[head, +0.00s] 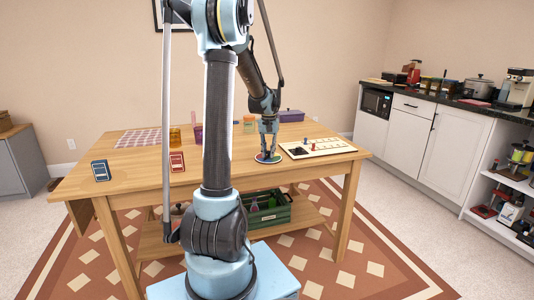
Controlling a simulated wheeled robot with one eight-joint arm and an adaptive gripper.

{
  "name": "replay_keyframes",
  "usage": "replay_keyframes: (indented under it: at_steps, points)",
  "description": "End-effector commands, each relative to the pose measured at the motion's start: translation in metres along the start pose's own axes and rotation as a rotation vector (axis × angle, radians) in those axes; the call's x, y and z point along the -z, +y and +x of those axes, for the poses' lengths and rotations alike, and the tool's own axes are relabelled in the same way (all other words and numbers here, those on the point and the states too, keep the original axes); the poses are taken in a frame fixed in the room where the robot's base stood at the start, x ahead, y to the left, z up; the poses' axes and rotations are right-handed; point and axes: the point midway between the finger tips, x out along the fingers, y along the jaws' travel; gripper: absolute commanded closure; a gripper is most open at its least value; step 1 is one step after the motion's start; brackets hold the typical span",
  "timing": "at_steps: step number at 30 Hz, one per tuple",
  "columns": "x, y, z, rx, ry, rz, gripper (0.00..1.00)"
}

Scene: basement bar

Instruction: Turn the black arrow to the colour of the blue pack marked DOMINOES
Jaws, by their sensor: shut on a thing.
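A dark blue pack (101,170) stands at the front left of the wooden table; its lettering is too small to read. A red pack (177,162) stands to its right, near the front edge. A round, multicoloured disc (257,158) with a pale rim lies right of my column, showing some red and green. My gripper (268,154) points down over the disc, low at its middle, and is shut. The black arrow is hidden by the fingers or too small to make out, so its direction cannot be told.
A pale board (325,147) with small pegs lies just right of the disc. Behind are a purple box (291,115), an orange jar (249,124) and an amber glass (175,136). A checked mat (138,138) lies at the back left. My column hides the table's middle.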

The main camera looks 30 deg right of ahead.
Motion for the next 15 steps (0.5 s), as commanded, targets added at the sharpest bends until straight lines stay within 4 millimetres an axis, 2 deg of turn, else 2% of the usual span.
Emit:
replay_keyframes:
  at_steps: [5, 6, 8, 9, 15]
  points:
    - [-0.0008, -0.0021, 0.0, 0.004, -0.002, -0.002, 1.0]
    - [-0.0009, -0.0022, 0.0, 0.004, -0.002, -0.002, 0.76]
    - [-0.0009, -0.0022, 0.0, 0.004, -0.002, -0.001, 0.62]
    - [-0.0008, -0.0021, 0.0, 0.003, -0.001, -0.001, 0.59]
    - [-0.0005, -0.0012, 0.0, 0.002, -0.001, 0.0, 0.59]
